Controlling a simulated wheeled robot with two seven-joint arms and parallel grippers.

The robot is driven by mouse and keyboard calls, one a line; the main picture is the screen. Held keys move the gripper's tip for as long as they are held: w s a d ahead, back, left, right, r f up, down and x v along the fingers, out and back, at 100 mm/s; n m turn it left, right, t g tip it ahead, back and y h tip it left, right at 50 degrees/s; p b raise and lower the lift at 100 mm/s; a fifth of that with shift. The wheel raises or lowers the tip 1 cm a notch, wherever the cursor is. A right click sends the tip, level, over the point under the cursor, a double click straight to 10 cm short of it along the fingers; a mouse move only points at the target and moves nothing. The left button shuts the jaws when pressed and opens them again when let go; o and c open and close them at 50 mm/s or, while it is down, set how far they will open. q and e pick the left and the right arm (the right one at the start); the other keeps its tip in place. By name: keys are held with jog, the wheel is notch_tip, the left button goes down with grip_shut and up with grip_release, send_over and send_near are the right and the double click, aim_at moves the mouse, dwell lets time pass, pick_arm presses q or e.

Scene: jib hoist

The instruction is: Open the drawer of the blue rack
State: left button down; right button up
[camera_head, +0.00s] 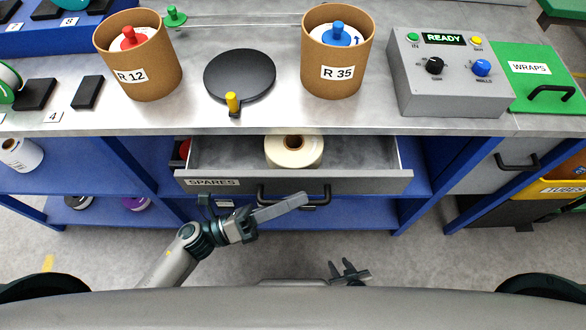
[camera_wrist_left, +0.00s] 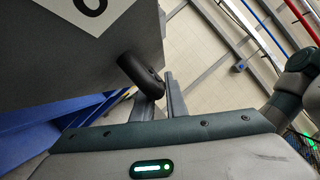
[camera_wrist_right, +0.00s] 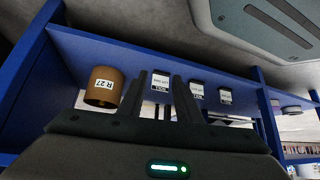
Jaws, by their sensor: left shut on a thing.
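The blue rack (camera_head: 120,160) stands under the bench top. Its grey drawer (camera_head: 385,182), labelled SPARES, is pulled out, with its inside showing. A cream roll (camera_head: 294,150) is in it. My left gripper (camera_head: 302,200) is at the black drawer handle (camera_head: 327,192), jaws shut on it; the left wrist view shows the dark handle bar (camera_wrist_left: 138,74) at the fingers, beside the grey drawer front. My arm hides part of the handle in the head view. My right gripper (camera_head: 348,268) is low in front of the rack, its fingers apart and empty.
On the bench are cardboard tubs R 12 (camera_head: 140,75) and R 35 (camera_head: 335,75), a black disc (camera_head: 240,75) and a control box (camera_head: 450,85). A grey cabinet door (camera_head: 490,170) is at right. Bare floor lies in front of the rack.

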pick_arm(q)
jog(key=s, duration=0.6)
jog(key=shift+s, duration=0.35)
jog(key=c, duration=1.8)
grip_release()
jog(key=shift+f, duration=0.1)
jog(key=shift+o, duration=0.2)
pick_arm(e)
jog(key=shift+d+f, duration=0.1)
